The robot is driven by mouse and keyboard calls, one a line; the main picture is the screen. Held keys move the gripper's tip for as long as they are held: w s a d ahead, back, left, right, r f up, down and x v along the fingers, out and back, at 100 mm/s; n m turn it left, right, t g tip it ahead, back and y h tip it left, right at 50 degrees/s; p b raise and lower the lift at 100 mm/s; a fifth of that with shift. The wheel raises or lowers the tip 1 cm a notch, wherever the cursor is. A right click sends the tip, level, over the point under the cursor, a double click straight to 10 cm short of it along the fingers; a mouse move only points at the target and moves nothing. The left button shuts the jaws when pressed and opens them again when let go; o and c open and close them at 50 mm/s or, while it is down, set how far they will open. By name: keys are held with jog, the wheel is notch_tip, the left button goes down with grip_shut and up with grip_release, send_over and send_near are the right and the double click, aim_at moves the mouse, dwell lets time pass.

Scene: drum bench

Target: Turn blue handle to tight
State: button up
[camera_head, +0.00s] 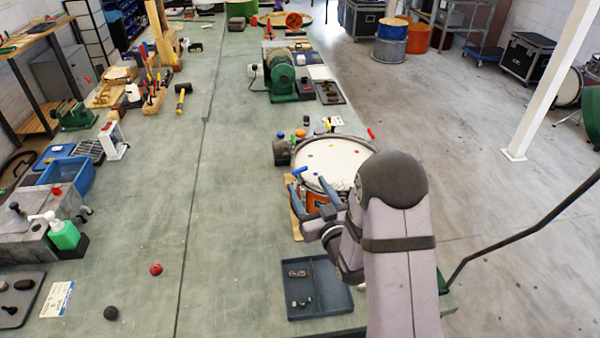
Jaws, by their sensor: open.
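A drum with a white head (336,167) and an orange shell sits at the right edge of the bench. A small bright blue handle (299,171) shows at the left side of its rim. My gripper (307,182) is open, its two grey-blue fingers spread at the near left side of the drum. The blue handle is just beyond the fingertips, with a small gap seen from here. I cannot tell how far it is turned. My arm hides the near right part of the drum.
A dark blue tray (338,301) with small metal parts lies nearer than the drum. A dark cylinder (281,152) stands beyond the drum's left side. A green machine (281,77) stands farther back. The bench left of the drum is mostly clear, with a red ball (156,269).

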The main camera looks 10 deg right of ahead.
aim_at(300, 174)
jog(key=shift+p+x, duration=1.4)
jog(key=shift+x, duration=2.05)
jog(key=c, duration=1.1)
